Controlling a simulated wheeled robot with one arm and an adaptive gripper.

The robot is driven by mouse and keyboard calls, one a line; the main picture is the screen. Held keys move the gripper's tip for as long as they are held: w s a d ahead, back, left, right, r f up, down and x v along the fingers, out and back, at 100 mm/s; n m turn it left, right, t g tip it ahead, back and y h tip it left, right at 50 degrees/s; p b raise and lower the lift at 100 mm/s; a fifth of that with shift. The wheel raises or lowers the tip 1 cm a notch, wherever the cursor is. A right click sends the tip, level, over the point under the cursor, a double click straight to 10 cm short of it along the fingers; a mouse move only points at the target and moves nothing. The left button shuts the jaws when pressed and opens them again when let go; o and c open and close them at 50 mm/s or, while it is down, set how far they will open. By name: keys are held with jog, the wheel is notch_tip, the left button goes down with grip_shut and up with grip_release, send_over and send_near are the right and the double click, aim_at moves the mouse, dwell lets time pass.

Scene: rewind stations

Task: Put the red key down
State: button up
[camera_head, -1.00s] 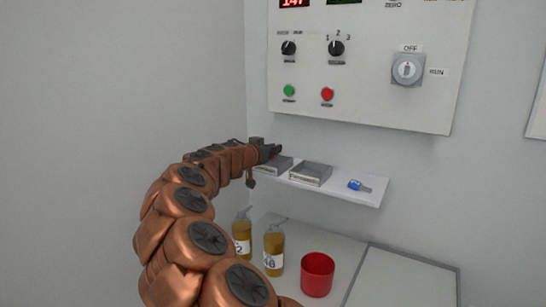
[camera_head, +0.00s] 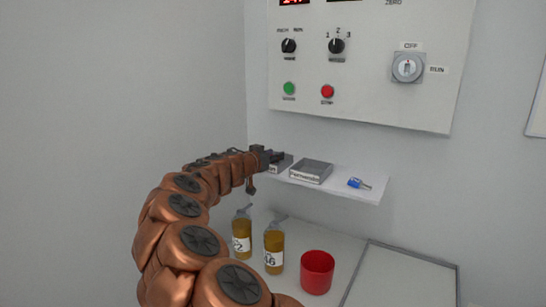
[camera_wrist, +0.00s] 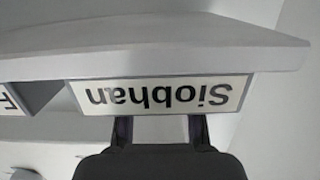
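I cannot make out a red key in either view. My gripper (camera_head: 276,157) is at the left end of the white wall shelf, in front of a small grey tray (camera_head: 285,167) that it partly hides. The tray's label (camera_wrist: 165,95), reading "Siobhan" upside down, is just beyond the fingertips. The inside of this tray is hidden.
A second tray (camera_head: 311,172) and a blue-headed key (camera_head: 358,183) are farther right on the shelf (camera_head: 340,191). Below stand two amber bottles (camera_head: 242,237) (camera_head: 274,250) and a red cup (camera_head: 317,272). A control panel (camera_head: 370,70) with a key switch (camera_head: 407,68) is above.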

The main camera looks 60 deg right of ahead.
jog(key=shift+o, duration=0.2)
jog(key=shift+r, duration=0.2)
jog(key=a+r+b, duration=0.1)
jog(key=a, duration=1.1)
jog(key=shift+s+r, duration=0.25)
jog(key=shift+r, duration=0.1)
